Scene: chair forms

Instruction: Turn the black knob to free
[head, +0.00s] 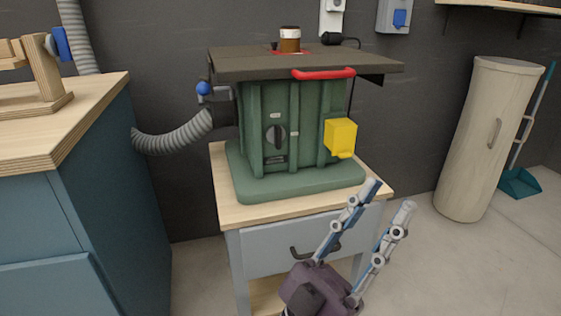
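The black knob (276,136) is a round dial with a raised grip bar. It sits on the front of the green machine (309,118), and its bar stands close to upright. Markings around it are too small to read.
The machine stands on a wooden-topped cabinet (222,188) with a drawer. A yellow box (341,137) juts out right of the knob, and a red bar (323,73) runs along the tabletop edge. A grey hose (172,141) is at left, beside a blue workbench (124,200).

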